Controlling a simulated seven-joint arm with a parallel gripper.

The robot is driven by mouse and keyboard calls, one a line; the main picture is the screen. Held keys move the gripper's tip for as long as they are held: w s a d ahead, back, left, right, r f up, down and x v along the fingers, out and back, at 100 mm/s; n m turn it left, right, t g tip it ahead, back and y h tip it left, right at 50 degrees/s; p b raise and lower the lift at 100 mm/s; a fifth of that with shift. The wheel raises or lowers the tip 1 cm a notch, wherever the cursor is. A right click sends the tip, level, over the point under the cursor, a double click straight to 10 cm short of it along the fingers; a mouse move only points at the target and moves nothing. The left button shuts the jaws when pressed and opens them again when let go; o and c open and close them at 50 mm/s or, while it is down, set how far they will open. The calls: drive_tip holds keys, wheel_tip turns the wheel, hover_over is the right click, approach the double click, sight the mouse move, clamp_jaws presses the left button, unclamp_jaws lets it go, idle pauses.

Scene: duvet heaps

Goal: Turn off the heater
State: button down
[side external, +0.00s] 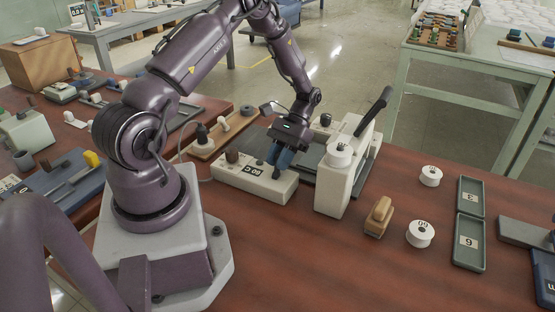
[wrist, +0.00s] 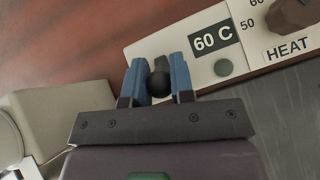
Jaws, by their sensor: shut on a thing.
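The heater is a long white control box (side external: 238,180) with a "60 C" label; in the wrist view its panel (wrist: 188,40) shows a small dial scale and the word HEAT. A brown knob (side external: 232,157) stands at its left end; in the wrist view it is the brown knob (wrist: 290,14) at the upper right. The switch's base is mostly hidden by the fingers.
A white press-like machine (side external: 333,182) with a black lever (side external: 374,110) stands close to the right of my gripper. White spools (side external: 420,234) and a tan block (side external: 378,216) are farther right. The red-brown tabletop in front is clear.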

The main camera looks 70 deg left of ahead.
drive_tip(key=shift+w+a+g, duration=0.1)
drive_tip(key=shift+w+g, duration=0.05)
drive_tip(key=shift+g, duration=0.15)
idle(0.4)
drive_tip(key=c, duration=1)
unclamp_jaws()
drive_tip(key=v, duration=1.2)
drive_tip(key=shift+w+a+r, duration=0.2)
drive_tip(key=shift+a, duration=0.15)
